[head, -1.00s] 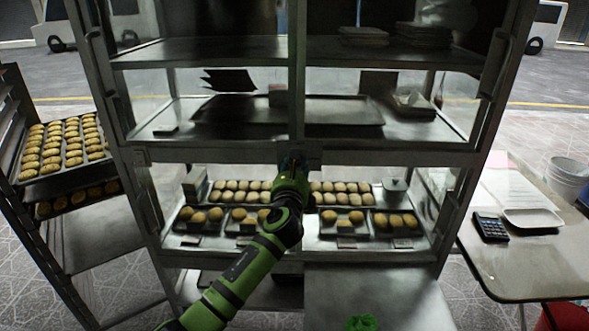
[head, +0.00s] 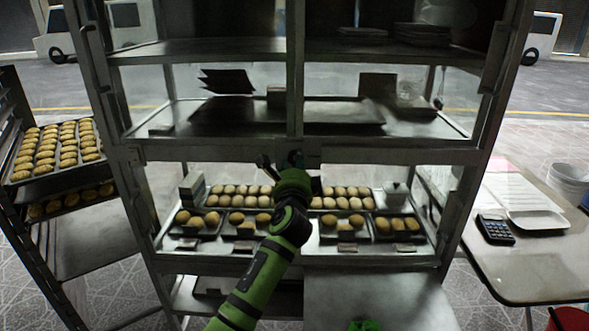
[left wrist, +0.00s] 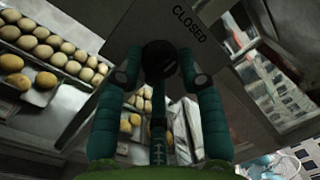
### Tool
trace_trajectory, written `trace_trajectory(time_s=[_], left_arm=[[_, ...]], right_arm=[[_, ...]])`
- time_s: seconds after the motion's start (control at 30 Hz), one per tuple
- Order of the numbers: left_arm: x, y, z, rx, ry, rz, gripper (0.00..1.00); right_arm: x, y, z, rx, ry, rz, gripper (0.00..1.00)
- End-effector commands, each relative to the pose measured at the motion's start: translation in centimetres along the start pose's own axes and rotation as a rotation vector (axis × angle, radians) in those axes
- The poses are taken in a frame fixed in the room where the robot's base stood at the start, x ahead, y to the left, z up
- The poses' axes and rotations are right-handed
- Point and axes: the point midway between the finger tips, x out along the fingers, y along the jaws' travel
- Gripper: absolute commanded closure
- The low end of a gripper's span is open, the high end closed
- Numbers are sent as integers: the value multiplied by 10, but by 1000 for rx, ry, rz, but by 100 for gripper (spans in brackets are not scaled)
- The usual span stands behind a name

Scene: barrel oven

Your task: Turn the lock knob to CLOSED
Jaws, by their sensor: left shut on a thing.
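The lock knob (left wrist: 158,57) is a dark round piece on a grey plate (left wrist: 135,32) in the left wrist view. The word CLOSED is printed on this plate, tilted in the picture, just to the upper right of the knob. In the head view the knob (head: 295,157) is small, on the middle rail of the metal cabinet. My left gripper (left wrist: 160,80) has one teal finger on each side of the knob and is shut on it. In the head view my left gripper (head: 289,165) reaches up to the rail. The knob's pointing direction cannot be told.
The cabinet (head: 215,150) holds trays of buns (head: 240,195) behind and below my left arm. A rack (head: 75,225) with pastry trays stands at left. A table (head: 525,258) with a calculator (head: 495,229) stands at right.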

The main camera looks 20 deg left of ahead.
Motion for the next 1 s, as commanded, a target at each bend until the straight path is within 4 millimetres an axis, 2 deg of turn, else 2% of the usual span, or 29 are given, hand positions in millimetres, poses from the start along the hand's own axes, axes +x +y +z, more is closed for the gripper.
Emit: trace_trajectory(time_s=[0.3,0.83,0.87,0.9,1.0], left_arm=[[0,-3,-1,-135,-6,-2,92],[1,-6,2,-158,-13,-7,92],[1,-6,3,-158,-13,-7,55],[1,-6,3,-157,-13,-7,41],[1,-5,2,-155,-13,-5,41]], right_arm=[[8,0,1,0,0,0,60],[8,0,1,-1,0,0,60],[8,0,1,-1,0,0,60],[8,0,1,-1,0,0,60],[8,1,1,-1,-1,1,60]])
